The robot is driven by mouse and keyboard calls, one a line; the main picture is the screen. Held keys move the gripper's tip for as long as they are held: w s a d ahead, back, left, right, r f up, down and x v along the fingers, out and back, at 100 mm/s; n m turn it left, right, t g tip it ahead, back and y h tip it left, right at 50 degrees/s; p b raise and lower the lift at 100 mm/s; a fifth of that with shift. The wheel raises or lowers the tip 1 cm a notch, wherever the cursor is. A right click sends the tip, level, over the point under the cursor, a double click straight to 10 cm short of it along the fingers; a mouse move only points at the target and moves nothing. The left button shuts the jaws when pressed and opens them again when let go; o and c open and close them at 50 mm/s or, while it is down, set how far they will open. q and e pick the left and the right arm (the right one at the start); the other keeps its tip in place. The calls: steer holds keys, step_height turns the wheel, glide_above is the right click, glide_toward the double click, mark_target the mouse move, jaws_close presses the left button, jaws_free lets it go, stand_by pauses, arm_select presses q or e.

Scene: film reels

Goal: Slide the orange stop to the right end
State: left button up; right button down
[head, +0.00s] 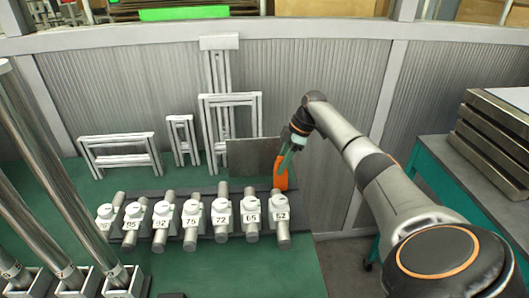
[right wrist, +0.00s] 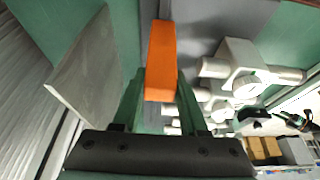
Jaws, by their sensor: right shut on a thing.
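The orange stop (head: 281,174) stands upright behind the right end of the row of labelled pieces, near the piece marked 52 (head: 281,205). My right gripper (head: 285,159) reaches down to it from above and is shut on it. In the right wrist view the orange stop (right wrist: 162,62) shows between my two green fingers (right wrist: 158,100). A dark grey rail (head: 152,196) runs under and behind the row. How the stop's foot meets the rail is hidden. My left gripper does not show.
A grey plate (head: 250,157) stands upright just left of the stop, also in the right wrist view (right wrist: 85,65). White frames (head: 120,152) stand behind the row. Tall metal posts (head: 50,175) are at left. A stack of metal bars (head: 495,135) is at right.

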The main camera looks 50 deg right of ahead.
steer(key=s+d, duration=0.3)
steer(key=shift+d, duration=0.3)
steer(key=shift+c, duration=2.2)
jaws_free()
steer(key=shift+s, duration=0.1)
steer(key=shift+r, duration=0.1)
steer(key=v, duration=1.2)
steer(key=shift+r+p, duration=0.2)
steer(key=shift+p, duration=0.1)
